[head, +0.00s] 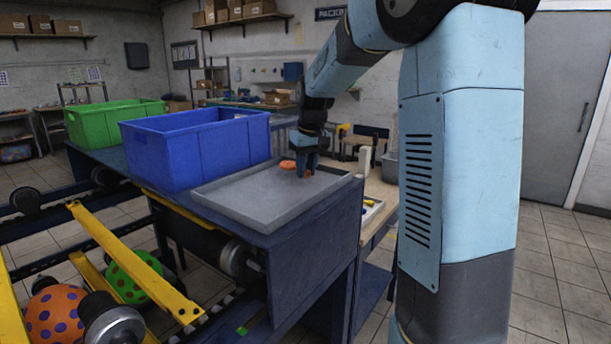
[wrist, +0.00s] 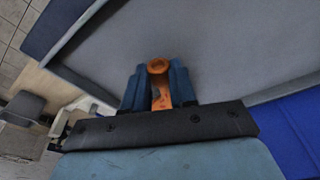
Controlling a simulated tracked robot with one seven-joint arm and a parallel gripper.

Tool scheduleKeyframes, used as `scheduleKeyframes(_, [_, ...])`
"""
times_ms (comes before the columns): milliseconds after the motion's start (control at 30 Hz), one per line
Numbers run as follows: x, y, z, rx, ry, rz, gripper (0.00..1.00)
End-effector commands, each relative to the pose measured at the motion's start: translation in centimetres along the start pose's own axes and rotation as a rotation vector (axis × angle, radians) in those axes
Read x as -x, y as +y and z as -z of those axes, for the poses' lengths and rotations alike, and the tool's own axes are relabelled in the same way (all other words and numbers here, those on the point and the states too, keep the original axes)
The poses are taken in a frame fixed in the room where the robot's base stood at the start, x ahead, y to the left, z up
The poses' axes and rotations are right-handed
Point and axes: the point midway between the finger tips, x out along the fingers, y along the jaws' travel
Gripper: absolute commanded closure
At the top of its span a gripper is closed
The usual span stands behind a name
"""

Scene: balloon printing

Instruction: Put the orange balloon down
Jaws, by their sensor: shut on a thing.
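The orange balloon (wrist: 158,67) is small and limp, with a round ring-like end. In the wrist view it lies between my gripper's two blue fingers (wrist: 159,88), with the ring end sticking out past the tips. In the head view the orange balloon (head: 288,165) shows at the left of my gripper (head: 306,167), with a bit of orange at the fingertips. My gripper is shut on it, low over the grey tray (head: 235,204), near the tray's far right part. I cannot tell whether the balloon touches the tray floor. The fingers hide part of it.
A blue crate (head: 200,150) stands left of the tray and a green crate (head: 95,125) farther left. The tray looks otherwise empty. Below left, a machine with yellow bars (head: 130,260) holds an orange ball with purple dots (head: 55,316) and a green spotted ball (head: 133,277).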

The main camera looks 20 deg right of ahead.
Motion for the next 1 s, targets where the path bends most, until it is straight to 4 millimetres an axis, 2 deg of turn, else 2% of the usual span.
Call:
scheduleKeyframes(100, [-1.7,-0.1,-0.4,0.001,-0.002,0.001,0.98])
scheduleKeyframes(167, [-2.1,-0.1,-0.5,0.001,-0.002,0.001,0.98])
scheduleKeyframes(467, [-2.2,-0.1,-0.5,0.002,-0.001,0.001,0.98])
scheduleKeyframes(500, [-2.3,-0.1,-0.5,0.002,-0.001,0.001,0.73])
scheduleKeyframes(700, [-2.2,-0.1,-0.5,0.002,0.0,0.001,0.54])
scheduleKeyframes(767, [-2.2,-0.1,-0.5,0.002,0.0,0.001,0.49])
scheduleKeyframes(1000, [-2.2,-0.2,-0.5,0.003,0.0,0.0,0.49])
